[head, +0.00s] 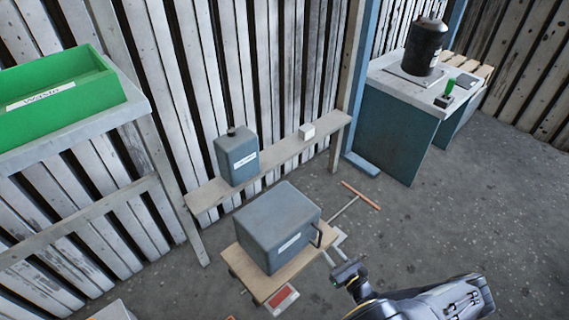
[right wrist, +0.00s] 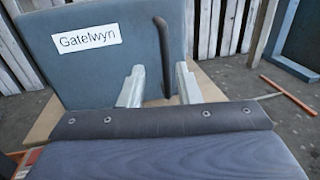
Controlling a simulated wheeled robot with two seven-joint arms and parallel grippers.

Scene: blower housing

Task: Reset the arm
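My right gripper (head: 333,250) reaches in from the lower right in the head view, close to the dark handle (head: 319,236) of a blue-grey box (head: 270,228). In the right wrist view the two pale fingers of this gripper (right wrist: 159,85) are apart. The dark bar handle (right wrist: 164,55) shows between them, with a gap on either side. The box (right wrist: 95,75) carries a white label reading "Gatelwyn". I cannot tell how far the fingertips are from the box face. My left gripper is in neither view.
The box sits on a low wooden board (head: 247,268) with a red-and-white card (head: 283,299). Behind is a bench (head: 290,152) with a grey canister (head: 237,157) and white block (head: 307,132). A green bin (head: 60,95) stands left, a table (head: 400,82) back right.

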